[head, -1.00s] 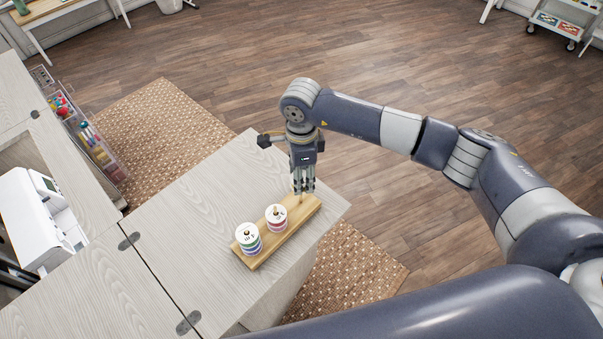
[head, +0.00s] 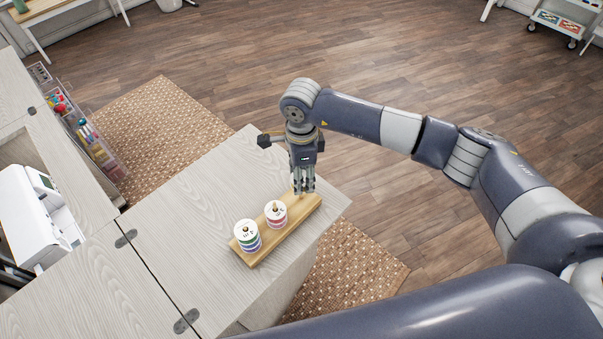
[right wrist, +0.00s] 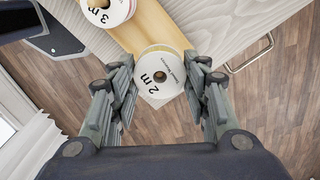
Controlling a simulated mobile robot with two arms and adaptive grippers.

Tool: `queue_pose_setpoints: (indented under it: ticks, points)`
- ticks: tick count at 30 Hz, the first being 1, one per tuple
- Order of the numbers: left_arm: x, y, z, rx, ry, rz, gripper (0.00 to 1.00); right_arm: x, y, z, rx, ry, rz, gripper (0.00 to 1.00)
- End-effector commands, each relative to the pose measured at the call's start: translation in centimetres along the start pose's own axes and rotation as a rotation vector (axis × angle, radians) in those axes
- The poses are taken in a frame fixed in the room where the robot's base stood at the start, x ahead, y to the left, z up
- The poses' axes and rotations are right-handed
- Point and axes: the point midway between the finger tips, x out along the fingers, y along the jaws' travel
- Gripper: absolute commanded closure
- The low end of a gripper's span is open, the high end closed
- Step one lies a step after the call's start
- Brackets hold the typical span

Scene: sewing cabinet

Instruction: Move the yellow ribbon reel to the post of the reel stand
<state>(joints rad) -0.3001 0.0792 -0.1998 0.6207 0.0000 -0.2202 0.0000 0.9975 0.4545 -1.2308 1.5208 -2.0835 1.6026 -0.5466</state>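The yellow ribbon reel (right wrist: 160,76) has a white face marked "2 m" and a thin yellow rim. In the right wrist view it lies between the fingertips of my right gripper (right wrist: 160,66), which flank it closely on both sides and look shut on it. It is over the end of the wooden reel stand (head: 262,242). In the head view my right gripper (head: 304,190) points down at the stand's far right end and mostly hides the reel. The post under it is hidden, so I cannot tell how far down the reel sits. My left gripper is not in view.
The pale tabletop (head: 205,205) is clear around the stand. A white sewing machine (head: 36,215) is at left.

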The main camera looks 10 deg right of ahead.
Motion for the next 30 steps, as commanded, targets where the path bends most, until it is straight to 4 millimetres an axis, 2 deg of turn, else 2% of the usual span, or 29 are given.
queue_pose_setpoints:
  ticks: [1,3,13,16,20,30]
  points:
    - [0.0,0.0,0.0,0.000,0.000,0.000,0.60,0.0,0.0,0.0,0.000,0.000,0.000,0.48]
    - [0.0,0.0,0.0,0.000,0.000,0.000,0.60,0.0,0.0,0.0,0.000,0.000,0.000,0.33]
    - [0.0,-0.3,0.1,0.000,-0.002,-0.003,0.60,-0.1,0.0,0.0,0.000,0.000,0.000,0.33]
    - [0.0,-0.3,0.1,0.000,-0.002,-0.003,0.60,-0.7,-0.1,0.0,-0.001,0.000,-0.002,0.33]
    - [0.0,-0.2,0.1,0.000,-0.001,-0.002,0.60,-2.6,-0.1,0.0,0.000,-0.001,-0.004,0.33]
    - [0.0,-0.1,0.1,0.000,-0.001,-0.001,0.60,-9.6,-0.1,0.0,-0.001,0.000,-0.004,0.33]
